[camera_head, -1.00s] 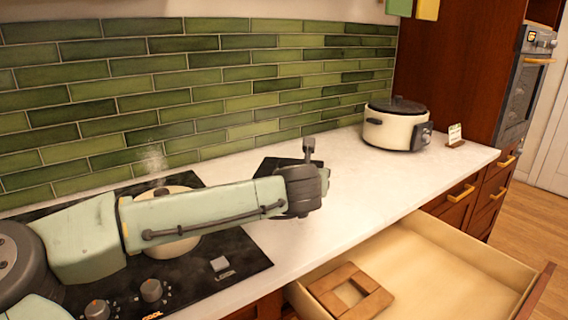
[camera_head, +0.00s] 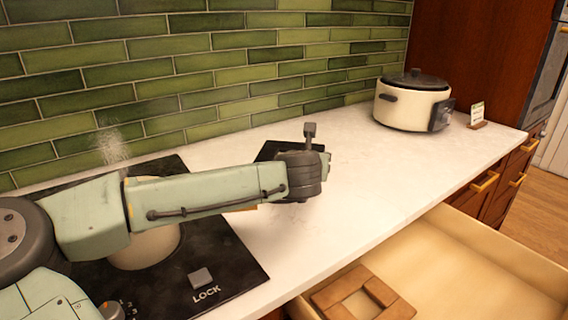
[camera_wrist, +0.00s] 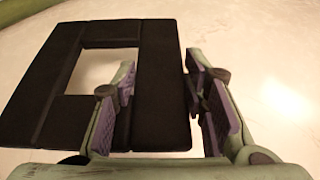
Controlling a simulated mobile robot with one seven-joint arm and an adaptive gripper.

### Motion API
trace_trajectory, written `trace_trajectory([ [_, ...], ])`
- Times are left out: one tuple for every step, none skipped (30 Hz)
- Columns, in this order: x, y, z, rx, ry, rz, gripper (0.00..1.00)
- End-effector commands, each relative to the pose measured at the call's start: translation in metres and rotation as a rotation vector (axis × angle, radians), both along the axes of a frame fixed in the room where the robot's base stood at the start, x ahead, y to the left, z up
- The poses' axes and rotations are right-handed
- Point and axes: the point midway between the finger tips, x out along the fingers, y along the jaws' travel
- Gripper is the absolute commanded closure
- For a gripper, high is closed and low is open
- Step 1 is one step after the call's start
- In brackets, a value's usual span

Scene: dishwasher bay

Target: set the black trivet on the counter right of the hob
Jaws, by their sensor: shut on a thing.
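The black trivet (camera_wrist: 158,95) is a square frame with a square opening, seen in the wrist view. My gripper (camera_wrist: 160,78) is shut on its right-hand bar, one finger on each side of it. In the head view a dark corner of the trivet (camera_head: 270,149) shows behind my wrist; the rest of it and my fingers are hidden there. The trivet is over the white counter (camera_head: 375,185), right of the black hob (camera_head: 228,262). I cannot tell whether it touches the counter.
A pale pot (camera_head: 150,247) steams on the hob behind my arm. A cream cooker (camera_head: 405,108) with a black lid and a small card (camera_head: 477,113) stand at the counter's far right. An open drawer (camera_head: 470,262) below holds a brown wooden square frame (camera_head: 340,290). The counter between is clear.

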Motion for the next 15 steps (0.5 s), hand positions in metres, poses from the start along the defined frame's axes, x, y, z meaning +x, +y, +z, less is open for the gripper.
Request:
trace_trajectory([
  [0.002, 0.000, -0.002, 0.001, -0.004, -0.001, 1.00],
  [0.005, 0.000, -0.002, 0.001, -0.004, 0.001, 1.00],
  [0.010, 0.001, -0.002, 0.000, -0.004, 0.001, 1.00],
  [0.015, 0.002, -0.002, 0.000, -0.004, 0.001, 1.00],
  [0.021, 0.003, -0.001, -0.001, -0.004, 0.001, 1.00],
  [0.030, 0.004, -0.002, 0.000, -0.003, 0.001, 1.00],
  [0.038, 0.005, -0.002, -0.001, -0.003, 0.001, 1.00],
  [0.046, 0.006, -0.002, -0.002, -0.003, 0.001, 1.00],
  [0.056, 0.007, -0.003, -0.001, -0.003, 0.001, 1.00],
  [0.064, 0.008, -0.004, 0.000, -0.004, 0.001, 1.00],
  [0.072, 0.010, -0.004, -0.001, -0.004, 0.002, 1.00],
  [0.082, 0.011, -0.006, -0.001, -0.003, 0.001, 1.00],
  [0.090, 0.012, -0.006, -0.001, -0.003, 0.002, 1.00],
  [0.098, 0.013, -0.006, 0.000, -0.004, 0.001, 1.00],
  [0.108, 0.015, -0.008, 0.000, -0.003, 0.002, 1.00],
])
